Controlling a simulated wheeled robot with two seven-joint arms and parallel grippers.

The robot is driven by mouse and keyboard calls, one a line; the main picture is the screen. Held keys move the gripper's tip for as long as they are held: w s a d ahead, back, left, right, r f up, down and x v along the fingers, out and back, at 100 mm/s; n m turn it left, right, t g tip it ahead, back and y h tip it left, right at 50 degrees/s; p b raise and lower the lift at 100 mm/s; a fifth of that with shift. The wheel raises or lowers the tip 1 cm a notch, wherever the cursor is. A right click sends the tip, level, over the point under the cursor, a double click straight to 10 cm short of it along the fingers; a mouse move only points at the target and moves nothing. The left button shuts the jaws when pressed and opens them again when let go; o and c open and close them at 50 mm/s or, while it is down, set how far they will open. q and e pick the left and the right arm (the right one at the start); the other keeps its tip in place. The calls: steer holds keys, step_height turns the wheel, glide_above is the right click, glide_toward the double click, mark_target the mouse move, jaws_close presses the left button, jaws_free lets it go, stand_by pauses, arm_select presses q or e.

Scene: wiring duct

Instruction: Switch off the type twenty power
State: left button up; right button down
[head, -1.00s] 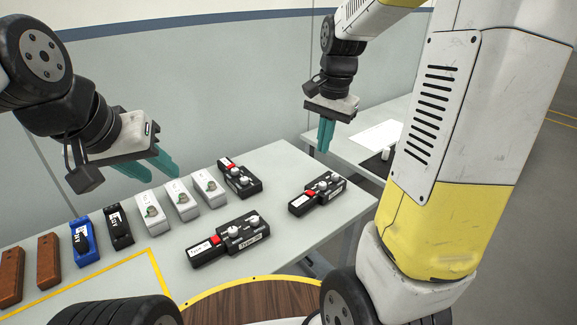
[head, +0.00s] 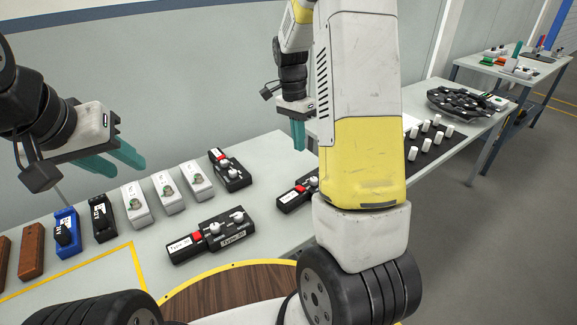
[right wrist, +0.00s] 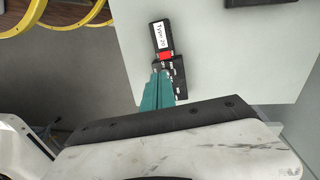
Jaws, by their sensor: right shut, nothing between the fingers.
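The type twenty power unit is a black box with a white "Type 20" label, a red switch and white-marked parts; it lies on the table in the right wrist view (right wrist: 162,40). In the head view, a black unit with a red switch (head: 291,197) is partly hidden behind my right arm and seems to be the same one. My right gripper (head: 299,148) is shut and empty above the table. In the right wrist view its teal fingertips (right wrist: 160,77) overlap the unit's end beyond the red switch; I cannot tell contact. My left gripper (head: 129,168) is open and empty above the table.
Two other black units with red switches lie nearby, one in front (head: 212,237) and one behind (head: 230,170). White boxes (head: 168,192), a black block (head: 104,219), a blue block (head: 66,234) and brown blocks stand left.

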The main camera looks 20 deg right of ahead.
mark_target(303, 189)
steer(key=f, duration=0.4)
steer(key=s+f, duration=0.1)
steer(key=f, duration=0.4)
steer(key=s+d+f, duration=0.1)
steer(key=f, duration=0.3)
steer(key=shift+f, duration=0.25)
steer(key=shift+s+f, duration=0.1)
steer(key=shift+f, duration=0.15)
steer(key=shift+t, duration=0.3)
